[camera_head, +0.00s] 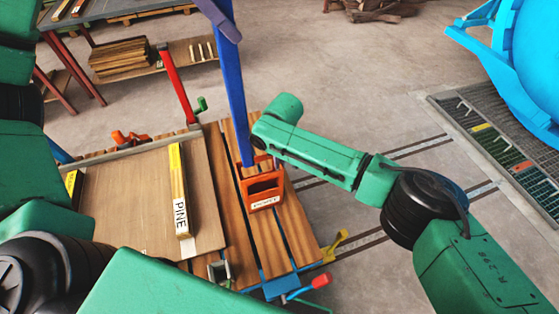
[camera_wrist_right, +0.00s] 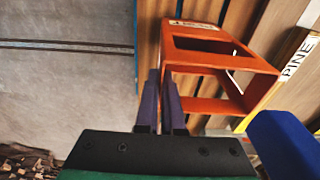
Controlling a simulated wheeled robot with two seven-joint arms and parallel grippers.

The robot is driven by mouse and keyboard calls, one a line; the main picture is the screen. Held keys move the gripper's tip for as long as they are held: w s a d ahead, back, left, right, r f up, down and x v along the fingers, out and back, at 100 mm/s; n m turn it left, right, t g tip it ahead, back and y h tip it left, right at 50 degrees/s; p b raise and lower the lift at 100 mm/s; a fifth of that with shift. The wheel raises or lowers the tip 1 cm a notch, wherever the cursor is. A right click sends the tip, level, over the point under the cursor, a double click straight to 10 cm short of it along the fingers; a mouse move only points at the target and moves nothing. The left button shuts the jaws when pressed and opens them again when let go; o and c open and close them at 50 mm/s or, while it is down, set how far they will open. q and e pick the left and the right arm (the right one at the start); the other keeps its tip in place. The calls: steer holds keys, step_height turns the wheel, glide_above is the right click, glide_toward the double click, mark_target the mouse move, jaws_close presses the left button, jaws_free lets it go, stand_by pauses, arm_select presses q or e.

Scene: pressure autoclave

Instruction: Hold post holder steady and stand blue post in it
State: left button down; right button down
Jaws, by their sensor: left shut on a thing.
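The orange post holder (camera_head: 250,192) stands on the slatted bench, its labelled face towards me. The long blue post (camera_head: 234,85) is near upright, slightly tilted, with its lower end at the holder's back top edge. In the right wrist view the post's end (camera_wrist_right: 285,145) overlaps a corner of the holder (camera_wrist_right: 215,85); I cannot tell whether it is inside. My left gripper (camera_head: 219,20) is shut on the post high up. My right gripper (camera_head: 277,162) is at the holder's right side; its purple fingers (camera_wrist_right: 161,100) are close together at the holder's side wall, any grip unclear.
A board with a yellow-edged PINE strip (camera_head: 180,195) lies left of the holder. A red upright (camera_head: 178,88) rises behind it. A red-tipped lever (camera_head: 320,282) and yellow handle (camera_head: 335,245) are at the bench's front right.

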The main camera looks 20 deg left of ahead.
arm_select(q)
steer(key=shift+f, duration=8.35)
steer(key=c, duration=0.6)
jaws_free()
steer(key=shift+c, duration=0.2)
steer(key=shift+o, duration=1)
steer(key=shift+d, duration=0.15)
steer(key=shift+s, duration=0.1)
glide_toward(239, 110)
steer(key=shift+w+a+r, duration=0.15)
steer(key=shift+a, duration=0.3)
steer(key=shift+w+a+r, duration=0.15)
steer(key=shift+a+r, duration=0.05)
steer(key=shift+a, duration=0.25)
